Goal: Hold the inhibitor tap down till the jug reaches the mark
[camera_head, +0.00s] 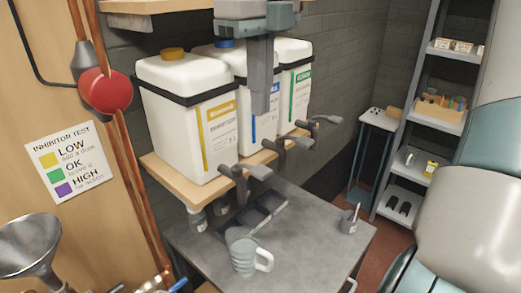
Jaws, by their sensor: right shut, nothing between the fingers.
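Three white containers stand in a row on a wooden shelf, with a yellow-label one (190,120) nearest, then a blue-label one and a green-label one. Dark lever taps stick out below: the near tap (240,183), the middle tap (281,152) and the far tap (318,123). A clear grey jug (243,256) stands upright on the metal bench; its mark and level are unclear. My right gripper (265,108) points down, shut and empty, in front of the blue-label container, above the taps. My left gripper is out of view.
A dark tray (265,208) lies behind the jug on the grey bench (310,235). A small cup (349,222) stands at the bench's right. A funnel (30,245) and copper pipes are at left. A shelf rack (385,200) stands at back right; my arm fills the right edge.

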